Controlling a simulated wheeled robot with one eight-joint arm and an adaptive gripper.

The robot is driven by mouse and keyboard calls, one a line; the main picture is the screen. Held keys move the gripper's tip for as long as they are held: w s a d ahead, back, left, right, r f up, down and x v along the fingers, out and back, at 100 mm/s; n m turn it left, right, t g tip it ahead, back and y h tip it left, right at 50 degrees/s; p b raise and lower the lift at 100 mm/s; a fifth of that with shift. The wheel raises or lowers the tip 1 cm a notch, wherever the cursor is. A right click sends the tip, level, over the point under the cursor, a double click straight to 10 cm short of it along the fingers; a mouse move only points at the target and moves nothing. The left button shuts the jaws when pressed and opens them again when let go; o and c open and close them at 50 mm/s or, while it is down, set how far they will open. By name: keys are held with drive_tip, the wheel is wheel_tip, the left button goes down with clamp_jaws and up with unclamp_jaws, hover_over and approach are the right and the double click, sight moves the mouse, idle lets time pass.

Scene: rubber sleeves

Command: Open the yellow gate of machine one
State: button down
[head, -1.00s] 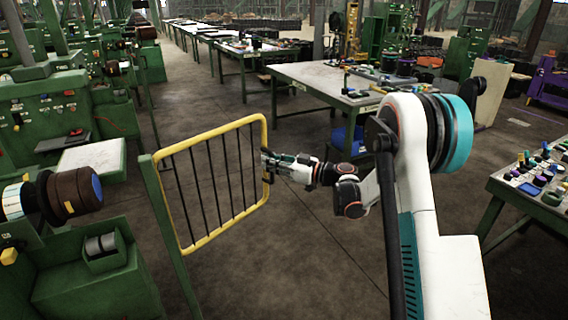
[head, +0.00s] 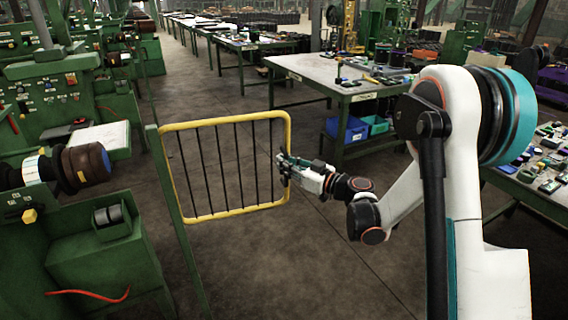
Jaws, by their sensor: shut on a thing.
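The yellow gate (head: 222,119) is a yellow tube frame with dark vertical bars, in the middle left of the head view. Its left side meets a green post (head: 176,215). It stands swung out over the aisle floor. My gripper (head: 284,165) is at the gate's right upright, about halfway up, and is shut on it. The fingertips are small in the picture, and the exact grip is partly hidden by the gripper body.
A green machine (head: 95,245) with a brown roller (head: 87,165) stands left of the gate. Another loaded table (head: 530,184) is at the right. The floor around the gate is clear.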

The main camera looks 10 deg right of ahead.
drive_tip(key=shift+w+d, duration=0.1)
drive_tip(key=shift+d, duration=0.2)
drive_tip(key=c, duration=1.7)
unclamp_jaws()
drive_tip(key=shift+d, duration=0.25)
drive_tip(key=shift+o, duration=0.2)
drive_tip(key=shift+a, duration=0.15)
drive_tip(key=v, duration=1.2)
drive_tip(key=shift+a, duration=0.1)
